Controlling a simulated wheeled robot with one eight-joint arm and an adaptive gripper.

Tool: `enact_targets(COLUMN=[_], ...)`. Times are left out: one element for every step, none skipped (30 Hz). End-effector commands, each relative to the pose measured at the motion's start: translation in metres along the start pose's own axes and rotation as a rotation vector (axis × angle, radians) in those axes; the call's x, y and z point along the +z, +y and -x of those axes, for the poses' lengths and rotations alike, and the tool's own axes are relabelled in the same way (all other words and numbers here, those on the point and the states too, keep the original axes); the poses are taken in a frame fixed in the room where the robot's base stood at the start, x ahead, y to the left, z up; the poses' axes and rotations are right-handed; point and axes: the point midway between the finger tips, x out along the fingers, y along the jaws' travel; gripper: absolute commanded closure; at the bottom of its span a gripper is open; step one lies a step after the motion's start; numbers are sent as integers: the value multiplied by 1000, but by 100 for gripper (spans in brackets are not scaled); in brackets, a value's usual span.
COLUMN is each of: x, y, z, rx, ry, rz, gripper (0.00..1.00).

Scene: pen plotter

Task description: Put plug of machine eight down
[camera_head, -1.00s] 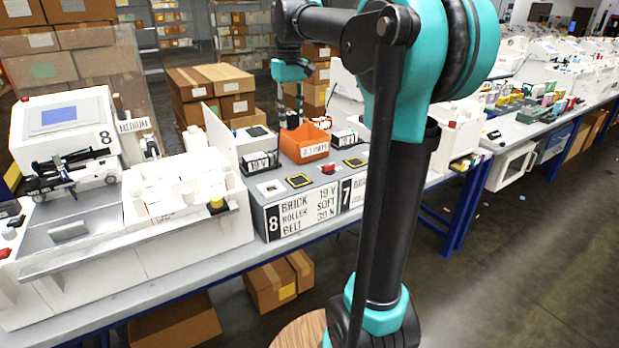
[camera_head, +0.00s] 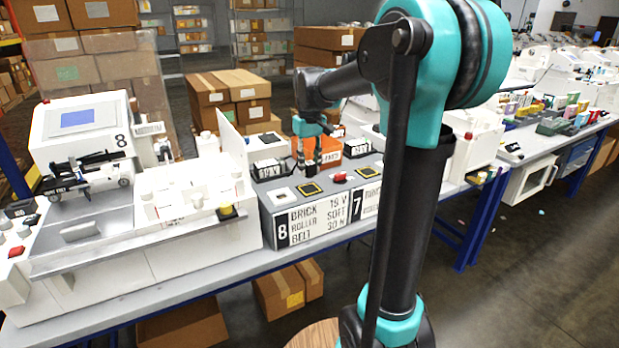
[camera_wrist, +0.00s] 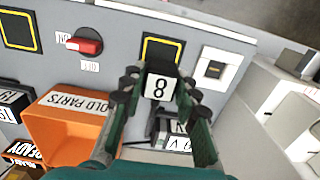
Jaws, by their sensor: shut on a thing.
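The plug of machine eight (camera_wrist: 159,86) is a black block with a white label "8". My gripper (camera_wrist: 160,95) is shut on it, with one finger on each side. In the wrist view the plug overlaps the lower edge of a yellow-framed black square (camera_wrist: 177,42); I cannot tell whether it touches the surface. In the head view my gripper (camera_head: 310,165) is over the grey panel box, in front of the orange bin, near the station 8 yellow-framed square (camera_head: 310,189). A white socket plate (camera_wrist: 215,68) lies beside the square.
The orange "OLD PARTS" bin (camera_wrist: 70,130) stands near my gripper. A red switch (camera_wrist: 85,42) sits between the two yellow-framed squares. Black labelled trays (camera_head: 268,168) stand behind the panel. The white machine 8 (camera_head: 85,135) is at the left.

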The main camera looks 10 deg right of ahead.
Motion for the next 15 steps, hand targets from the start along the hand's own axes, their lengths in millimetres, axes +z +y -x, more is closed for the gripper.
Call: enact_targets(x=[0, 0, 0, 0, 0, 0, 0, 0, 0, 0, 0, 0, 0, 0, 0], y=[0, 0, 0, 0, 0, 0, 0, 0, 0, 0, 0, 0, 0, 0, 0], z=[-3, -4, -8, -12, -16, -22, -26, -30, -34, -37, -39, -41, -41, -42, -42], rx=[0, 0, 0, 0, 0, 0, 0, 0, 0, 0, 0, 0, 0, 0, 0], ry=[0, 0, 0, 0, 0, 0, 0, 0, 0, 0, 0, 0, 0, 0, 0], rz=[0, 0, 0, 0, 0, 0, 0, 0, 0, 0, 0, 0, 0, 0, 0], gripper=[100, 100, 100, 100, 100, 100, 100, 100, 100, 100, 100, 100, 100, 100, 100])
